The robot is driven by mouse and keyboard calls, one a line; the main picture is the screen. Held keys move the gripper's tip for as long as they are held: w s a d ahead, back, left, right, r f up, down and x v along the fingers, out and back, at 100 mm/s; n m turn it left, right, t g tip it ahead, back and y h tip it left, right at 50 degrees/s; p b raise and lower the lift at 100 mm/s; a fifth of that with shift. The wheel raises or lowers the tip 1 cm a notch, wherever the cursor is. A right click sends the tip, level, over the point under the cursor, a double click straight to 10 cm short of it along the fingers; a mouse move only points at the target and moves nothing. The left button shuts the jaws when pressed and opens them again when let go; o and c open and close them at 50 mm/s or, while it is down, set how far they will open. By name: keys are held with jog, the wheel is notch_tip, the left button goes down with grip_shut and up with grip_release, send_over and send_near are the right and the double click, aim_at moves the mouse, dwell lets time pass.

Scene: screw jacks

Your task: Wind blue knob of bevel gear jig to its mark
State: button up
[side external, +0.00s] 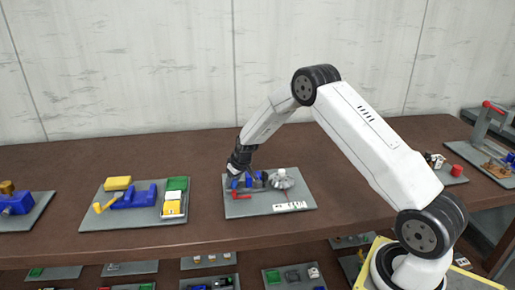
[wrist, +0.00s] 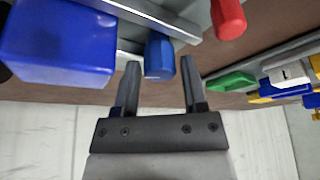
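The bevel gear jig stands on a grey plate (side external: 265,208) in the middle of the table, with blue blocks, a grey gear (side external: 281,181) and a red handle (side external: 238,195). The blue knob (wrist: 160,56) is a short blue cylinder in the wrist view, sticking out from a grey bar. My gripper (wrist: 160,70) is open, its two fingers on either side of the knob's free end, with a gap showing on both sides. In the side view my gripper (side external: 236,172) is at the jig's left end and partly hides the knob there. The mark cannot be made out.
A large blue block (wrist: 60,42) is left of the knob in the wrist view, and a red cylinder (wrist: 228,18) is to its right. Another jig plate (side external: 110,221) with yellow, blue and green parts lies to the left. Bare table separates the plates.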

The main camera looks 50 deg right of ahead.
jog(key=shift+r, duration=0.2)
jog(key=v, duration=0.7)
jog(key=shift+s+r, duration=0.2)
dwell(0.3)
jog(key=shift+a, duration=0.1)
jog(key=s+a+r, duration=0.1)
jog(key=s+a, duration=0.4)
jog(key=s, duration=0.3)
jog(key=s+a+r+g, duration=0.1)
jog(key=s+a+r, duration=0.1)
jog(key=s+a, duration=0.4)
jog(key=s+a+r+n, duration=0.1)
jog(key=s+a, duration=0.4)
jog(key=s, duration=0.6)
jog(key=shift+s+a+r+g, duration=0.2)
jog(key=shift+s+r+g, duration=0.1)
jog(key=shift+r+g, duration=0.15)
jog(key=shift+o, duration=0.2)
jog(key=shift+w+r, duration=0.1)
